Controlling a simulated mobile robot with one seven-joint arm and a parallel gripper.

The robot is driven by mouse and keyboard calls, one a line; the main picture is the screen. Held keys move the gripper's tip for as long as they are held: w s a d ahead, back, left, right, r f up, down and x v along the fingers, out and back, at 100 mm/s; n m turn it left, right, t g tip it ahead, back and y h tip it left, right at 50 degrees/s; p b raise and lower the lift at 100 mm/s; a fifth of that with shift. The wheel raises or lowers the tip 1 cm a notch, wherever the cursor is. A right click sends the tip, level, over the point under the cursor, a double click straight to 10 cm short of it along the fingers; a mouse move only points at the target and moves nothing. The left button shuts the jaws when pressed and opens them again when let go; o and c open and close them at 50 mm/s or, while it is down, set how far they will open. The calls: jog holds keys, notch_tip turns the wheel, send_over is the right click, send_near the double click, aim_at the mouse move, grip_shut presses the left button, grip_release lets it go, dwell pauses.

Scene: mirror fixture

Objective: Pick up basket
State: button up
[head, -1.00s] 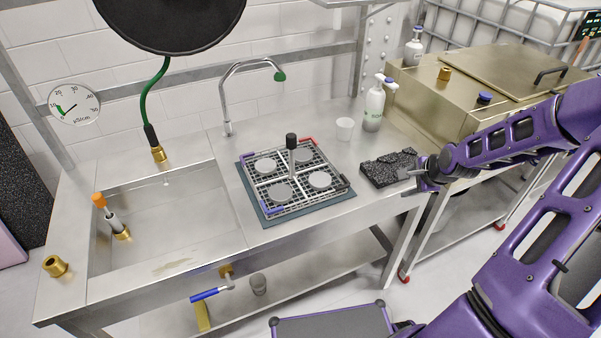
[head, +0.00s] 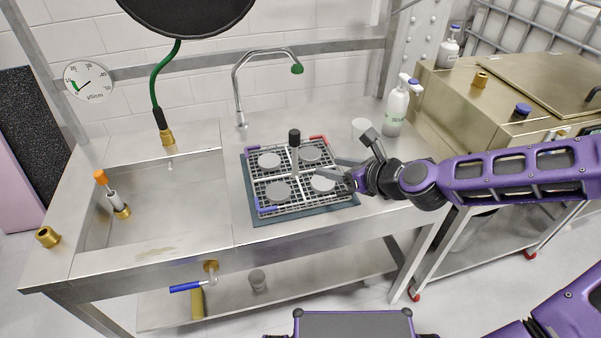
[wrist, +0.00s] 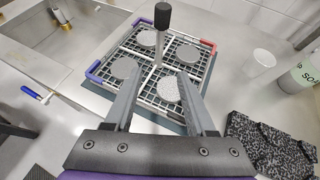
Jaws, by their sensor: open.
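The basket (head: 266,190) is a square grid tray with several round grey discs in it. It has blue and red corners and a central post with a black knob (head: 294,137). It sits on a dark mat (head: 245,172) on the steel counter, right of the sink. My gripper (head: 342,172) is open and empty at the basket's right side. In the wrist view the basket (wrist: 138,86) lies ahead, with the knob (wrist: 162,16) upright beyond the gap between my open fingers (wrist: 155,95). The fingers hide part of the basket's near side.
A sink (head: 165,205) lies left of the basket, with a tall faucet (head: 238,95) behind. A white cup (head: 361,128) and soap bottle (head: 396,108) stand at the back right. A dark speckled block (wrist: 265,143) lies right of my gripper.

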aim_at(297, 161)
jog(key=b+x, duration=0.4)
jog(key=x, duration=1.3)
jog(key=shift+r, duration=0.1)
grip_shut()
dwell(1.0)
jog(key=shift+r, duration=0.1)
